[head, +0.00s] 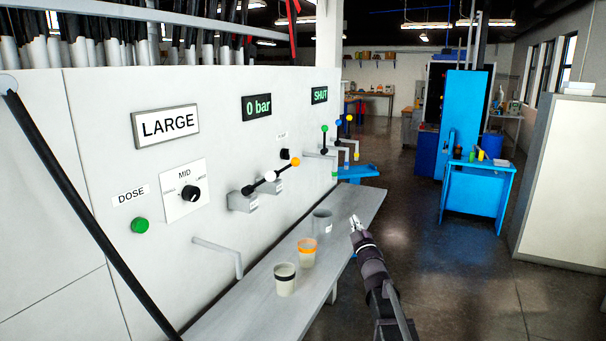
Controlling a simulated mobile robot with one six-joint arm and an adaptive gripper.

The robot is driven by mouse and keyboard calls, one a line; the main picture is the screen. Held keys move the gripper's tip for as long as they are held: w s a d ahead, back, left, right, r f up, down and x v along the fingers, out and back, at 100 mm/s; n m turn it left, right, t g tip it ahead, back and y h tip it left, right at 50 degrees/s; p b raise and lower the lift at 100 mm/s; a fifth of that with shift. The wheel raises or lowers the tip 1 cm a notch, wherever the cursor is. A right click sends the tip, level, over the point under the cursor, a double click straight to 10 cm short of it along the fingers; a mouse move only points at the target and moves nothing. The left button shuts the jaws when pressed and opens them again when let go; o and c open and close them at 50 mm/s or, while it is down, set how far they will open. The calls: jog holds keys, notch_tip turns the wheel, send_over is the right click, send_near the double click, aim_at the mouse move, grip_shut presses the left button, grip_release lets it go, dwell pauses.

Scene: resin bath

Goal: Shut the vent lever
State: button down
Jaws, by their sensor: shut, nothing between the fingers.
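A white panel (85,130) carries several levers, and their small labels cannot be read, so I cannot tell which one is the vent lever. A black lever with a white knob (270,176) and one with an orange knob (295,161) slant up to the right from grey blocks. Farther along stand levers with a green knob (325,128), a blue knob (338,122) and a yellow knob (349,118). A dark display (319,95) reads SHUT. My gripper (354,220) is shut and empty, by the shelf's right edge, apart from all levers.
A grey shelf (250,305) below the panel holds a black-banded cup (285,280), an orange-rimmed cup (307,252) and a grey cup (322,222). Spouts (222,250) jut above it. A 0 bar display (256,107) hangs above. The floor right of the shelf is clear.

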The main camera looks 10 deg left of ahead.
aim_at(286, 168)
jog(key=s+a+r+n+g+y, duration=0.1)
jog(key=a+r+n+g+y, duration=0.1)
jog(key=n+y, duration=0.5)
jog(key=s+a+r+n+g+y, duration=0.1)
jog(key=a+r+n+g+y, duration=0.2)
jog(key=a+n+y, duration=0.4)
jog(key=shift+s+r+g+y, duration=0.3)
jog(key=shift+g+y, duration=0.1)
jog(key=shift+y, duration=0.3)
jog(key=shift+w, duration=0.1)
jog(key=p+x, duration=0.9)
jog(key=x, duration=0.5)
jog(key=shift+a, duration=0.1)
